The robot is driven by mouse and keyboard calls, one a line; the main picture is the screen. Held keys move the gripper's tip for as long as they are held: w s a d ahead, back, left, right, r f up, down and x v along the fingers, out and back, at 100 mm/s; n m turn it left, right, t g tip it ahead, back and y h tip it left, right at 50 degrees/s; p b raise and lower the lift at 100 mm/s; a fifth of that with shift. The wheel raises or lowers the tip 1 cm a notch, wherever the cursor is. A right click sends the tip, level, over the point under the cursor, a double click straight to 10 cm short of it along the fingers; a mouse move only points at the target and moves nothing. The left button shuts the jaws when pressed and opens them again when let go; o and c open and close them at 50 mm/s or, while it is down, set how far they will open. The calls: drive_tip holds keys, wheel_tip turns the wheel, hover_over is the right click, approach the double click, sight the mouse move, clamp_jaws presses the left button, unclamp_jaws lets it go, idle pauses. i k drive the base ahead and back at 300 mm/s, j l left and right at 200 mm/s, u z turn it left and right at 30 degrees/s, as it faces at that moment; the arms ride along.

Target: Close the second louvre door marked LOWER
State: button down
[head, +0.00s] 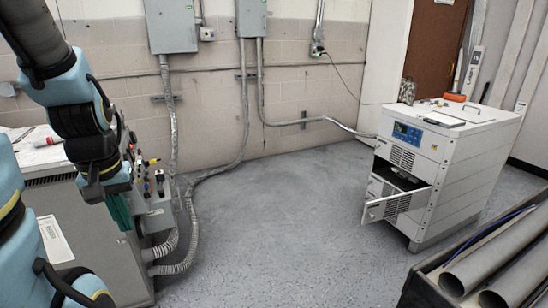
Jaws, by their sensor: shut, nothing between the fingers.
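The white cabinet (460,165) stands at the right, with a blue control panel (407,133) on its front face. Low on that face, a white louvred door (392,206) stands open, swung outward to the left, away from its opening. Higher up, beneath the panel, a slotted louvre section (402,158) shows. A dark gap shows between the two louvred parts. I cannot read any marking on the doors.
A grey equipment box (90,240) with knobs stands at the left near my arm. Conduits (205,175) run along the wall and floor. A dark bin holding grey pipes (490,262) is at the lower right. The middle floor (280,220) is clear.

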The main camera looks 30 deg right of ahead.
sight(378, 210)
drive_tip(key=i+l+z, duration=0.1)
drive_tip(key=i+z, duration=0.15)
drive_tip(key=z, duration=0.15)
drive_tip(key=i+z, duration=0.5)
drive_tip(key=z, duration=0.25)
drive_tip(key=i+l, duration=0.2)
drive_tip(key=i, duration=0.25)
drive_tip(key=i+l+z, duration=0.15)
drive_tip(key=i, duration=0.3)
drive_tip(key=i+l+u, duration=0.3)
drive_tip(key=i+l, duration=0.2)
